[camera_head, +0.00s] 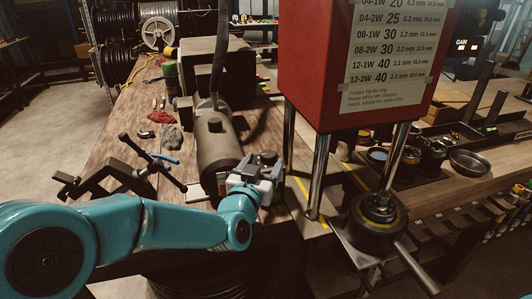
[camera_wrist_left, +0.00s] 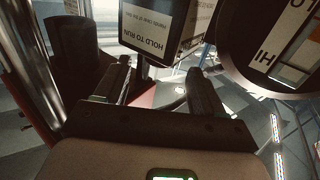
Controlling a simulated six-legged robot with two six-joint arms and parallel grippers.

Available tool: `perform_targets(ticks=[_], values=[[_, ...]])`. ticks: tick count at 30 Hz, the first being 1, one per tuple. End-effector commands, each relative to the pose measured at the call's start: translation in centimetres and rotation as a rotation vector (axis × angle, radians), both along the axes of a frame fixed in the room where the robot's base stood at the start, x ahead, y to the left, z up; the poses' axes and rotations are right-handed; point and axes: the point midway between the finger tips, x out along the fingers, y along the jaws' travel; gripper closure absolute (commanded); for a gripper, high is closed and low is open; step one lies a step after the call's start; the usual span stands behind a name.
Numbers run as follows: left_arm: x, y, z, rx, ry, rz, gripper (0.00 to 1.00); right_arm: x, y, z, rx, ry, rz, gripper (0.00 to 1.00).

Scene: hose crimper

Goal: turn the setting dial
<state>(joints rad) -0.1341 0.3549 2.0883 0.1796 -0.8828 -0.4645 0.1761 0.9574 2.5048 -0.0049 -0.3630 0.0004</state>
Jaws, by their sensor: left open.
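In the left wrist view a large dark round part with a white plate lettered HI (camera_wrist_left: 268,50) shows at the upper right; I take it for the setting dial. It lies beyond and to the right of my gripper's fingers and is cut off by the frame. In the head view I cannot make the dial out. My left gripper (camera_head: 264,164) reaches in beside the red crimper housing (camera_head: 350,70), low on its left. In the left wrist view its two dark fingers (camera_wrist_left: 162,82) stand apart with nothing between them. My right gripper is not in view.
A box labelled HOLD TO RUN (camera_wrist_left: 160,38) stands just past the fingertips. A dark cylinder (camera_head: 215,145) lies left of the housing, close to my gripper. Steel posts (camera_head: 318,175) hold up the housing. A round part with a lever (camera_head: 380,212) sits at the front right.

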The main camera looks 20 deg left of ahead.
Motion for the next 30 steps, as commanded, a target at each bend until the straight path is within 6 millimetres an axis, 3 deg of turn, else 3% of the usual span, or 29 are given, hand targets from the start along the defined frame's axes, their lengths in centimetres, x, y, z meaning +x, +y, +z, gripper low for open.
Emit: perform_targets(ticks=[6, 16, 17, 21, 22, 30], values=[[2.8, 0.2, 0.1, 0.001, 0.000, 0.001, 0.31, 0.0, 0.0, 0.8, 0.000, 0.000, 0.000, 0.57], [3.4, 0.2, -0.1, 0.001, 0.001, 0.000, 0.31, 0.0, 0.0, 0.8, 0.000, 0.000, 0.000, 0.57], [3.4, 0.2, -0.1, 0.001, 0.001, 0.000, 0.34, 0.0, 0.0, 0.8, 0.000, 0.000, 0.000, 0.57], [3.4, 0.2, 0.0, 0.001, 0.001, 0.000, 0.79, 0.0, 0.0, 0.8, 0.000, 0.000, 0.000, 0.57], [3.4, 0.2, 0.0, 0.001, 0.001, 0.000, 0.87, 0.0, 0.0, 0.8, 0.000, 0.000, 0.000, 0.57], [3.4, -0.1, 0.0, -0.002, -0.004, 0.053, 0.87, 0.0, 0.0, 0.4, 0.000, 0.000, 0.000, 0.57]])
